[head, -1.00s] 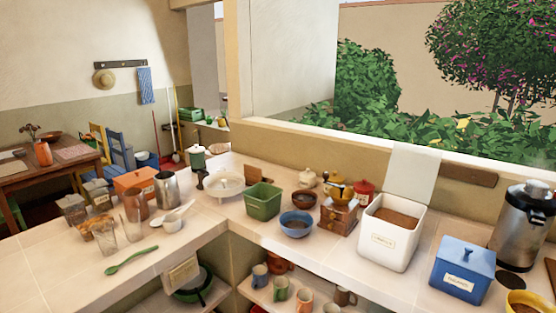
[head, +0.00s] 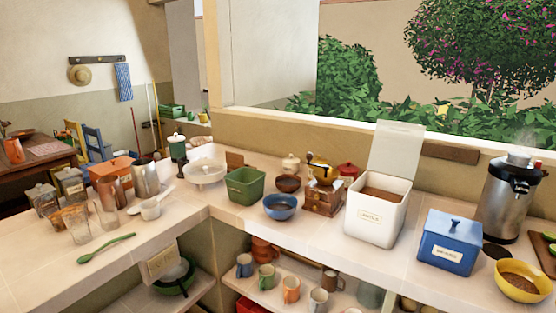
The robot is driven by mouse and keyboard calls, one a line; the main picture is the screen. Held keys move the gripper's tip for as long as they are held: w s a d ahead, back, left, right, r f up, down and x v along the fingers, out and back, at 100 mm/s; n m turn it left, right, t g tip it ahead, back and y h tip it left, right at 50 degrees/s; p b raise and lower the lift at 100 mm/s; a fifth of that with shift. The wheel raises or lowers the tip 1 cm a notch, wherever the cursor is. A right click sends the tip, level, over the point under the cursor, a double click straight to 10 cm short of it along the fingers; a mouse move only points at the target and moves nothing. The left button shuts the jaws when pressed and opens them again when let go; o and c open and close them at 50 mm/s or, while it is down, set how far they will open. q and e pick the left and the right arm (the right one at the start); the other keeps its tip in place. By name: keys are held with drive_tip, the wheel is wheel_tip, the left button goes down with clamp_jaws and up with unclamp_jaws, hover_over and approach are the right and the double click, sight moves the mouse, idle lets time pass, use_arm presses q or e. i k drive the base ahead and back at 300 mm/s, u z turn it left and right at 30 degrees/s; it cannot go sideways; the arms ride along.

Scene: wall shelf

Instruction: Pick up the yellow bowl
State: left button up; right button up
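The yellow bowl (head: 522,282) stands on the counter at the lower right of the head view. It is round and upright, and holds something brown and grainy. Its right edge lies close to a wooden board with green items. Neither of my grippers shows in the head view, so their state cannot be seen.
A blue lidded box (head: 449,243) stands left of the bowl, and a steel urn (head: 507,200) stands behind it. A white open canister (head: 378,212) is farther left. A cutting board (head: 549,252) is at the right edge. Mugs fill the shelf (head: 335,295) below the counter.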

sight(520, 280)
drive_tip(key=z, duration=1.7)
